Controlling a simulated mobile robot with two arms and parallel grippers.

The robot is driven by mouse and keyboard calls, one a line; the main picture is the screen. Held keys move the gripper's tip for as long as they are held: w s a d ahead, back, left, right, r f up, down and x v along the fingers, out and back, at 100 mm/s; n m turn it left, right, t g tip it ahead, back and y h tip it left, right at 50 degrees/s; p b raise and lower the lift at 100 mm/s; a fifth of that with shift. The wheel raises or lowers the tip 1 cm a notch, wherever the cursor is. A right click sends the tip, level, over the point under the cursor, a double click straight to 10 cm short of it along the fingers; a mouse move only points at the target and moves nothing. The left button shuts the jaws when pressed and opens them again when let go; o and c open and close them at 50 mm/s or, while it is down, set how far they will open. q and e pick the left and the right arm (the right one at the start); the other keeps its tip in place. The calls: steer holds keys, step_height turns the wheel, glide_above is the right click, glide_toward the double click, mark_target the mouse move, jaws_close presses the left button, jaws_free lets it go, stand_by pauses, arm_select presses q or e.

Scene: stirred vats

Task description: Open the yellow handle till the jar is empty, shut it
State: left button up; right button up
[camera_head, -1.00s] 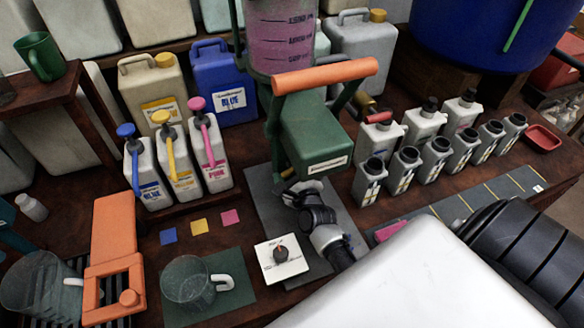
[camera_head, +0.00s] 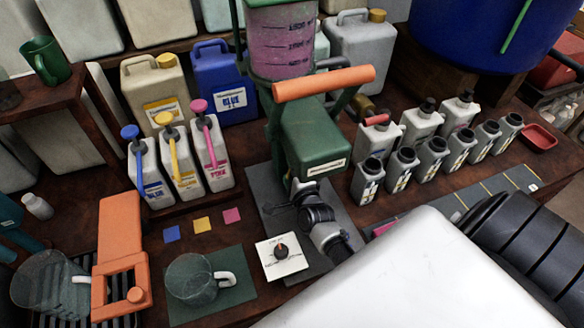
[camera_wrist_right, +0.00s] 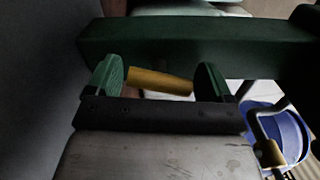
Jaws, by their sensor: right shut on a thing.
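The clear jar (camera_head: 282,45) stands on top of the green dispenser (camera_head: 316,140) in the head view. It has dark level marks and pink contents; its upper rim is cut off by the frame. My right gripper (camera_head: 303,188) reaches in under the front of the dispenser. In the right wrist view the yellow handle (camera_wrist_right: 160,81) lies crosswise between the green finger pads of my right gripper (camera_wrist_right: 160,78), which is shut on it. The handle is hidden in the head view, and I cannot tell how far it is turned.
A dial plate (camera_head: 281,254) and a glass jug (camera_head: 191,279) on a green mat stand left of my right arm. Pump bottles (camera_head: 181,168) stand behind them. Several grey bottles (camera_head: 402,166) stand right of the dispenser. An orange-handled device (camera_head: 121,245) is at left.

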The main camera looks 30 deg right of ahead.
steer(key=shift+f+n, duration=0.1)
steer(key=shift+n, duration=0.3)
steer(key=o, duration=0.8)
steer(key=shift+s, duration=0.15)
steer(key=v, duration=0.6)
steer(key=shift+a, duration=0.15)
steer(key=shift+s+a+b, duration=0.15)
steer(key=shift+s+b, duration=0.15)
steer(key=shift+s, duration=0.3)
